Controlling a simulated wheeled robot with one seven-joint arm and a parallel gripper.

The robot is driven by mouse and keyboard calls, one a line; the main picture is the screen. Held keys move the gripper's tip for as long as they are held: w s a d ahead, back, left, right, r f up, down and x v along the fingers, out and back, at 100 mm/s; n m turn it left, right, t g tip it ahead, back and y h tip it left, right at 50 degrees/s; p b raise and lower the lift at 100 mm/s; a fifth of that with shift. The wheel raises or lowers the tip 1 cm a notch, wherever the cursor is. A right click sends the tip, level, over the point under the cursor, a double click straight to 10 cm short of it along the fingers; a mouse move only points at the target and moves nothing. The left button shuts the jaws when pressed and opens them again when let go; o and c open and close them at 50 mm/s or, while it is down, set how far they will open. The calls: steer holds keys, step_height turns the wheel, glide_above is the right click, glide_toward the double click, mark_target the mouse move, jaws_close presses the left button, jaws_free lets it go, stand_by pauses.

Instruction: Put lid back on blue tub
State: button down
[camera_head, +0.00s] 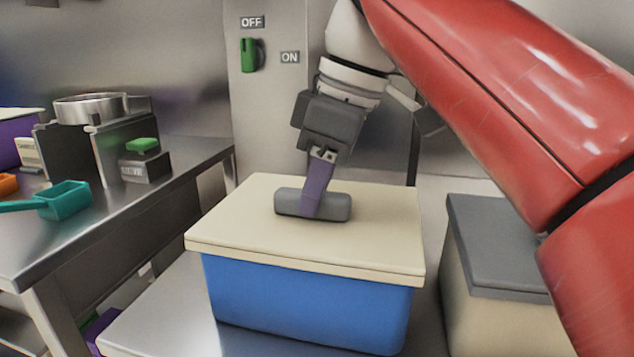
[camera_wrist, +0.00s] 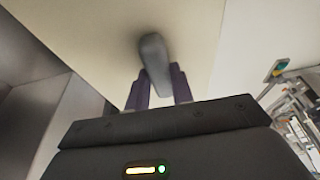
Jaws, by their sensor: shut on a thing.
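The blue tub (camera_head: 305,300) stands on a metal surface in the middle of the head view. The cream lid (camera_head: 240,225) lies over its top, and its edges look roughly in line with the tub's rim. The lid also fills much of the wrist view (camera_wrist: 75,30). A grey handle (camera_head: 338,207) sits on the lid; it shows in the wrist view (camera_wrist: 153,55) between the purple fingers. My gripper (camera_head: 316,203) is shut on the handle from above. The tub's far side is hidden.
A cream bin with a grey lid (camera_head: 500,240) stands close on the right, partly behind my red arm. A metal table (camera_head: 110,215) on the left holds a teal scoop (camera_head: 62,201) and a scale-like device (camera_head: 145,160). A green switch (camera_head: 249,55) is on the back wall.

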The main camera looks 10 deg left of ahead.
steer(key=c, duration=1.1)
jaws_free()
steer(key=o, duration=0.5)
steer(key=shift+r+p, duration=1.75)
steer(key=shift+r, duration=1.8)
steer(key=shift+c, duration=0.3)
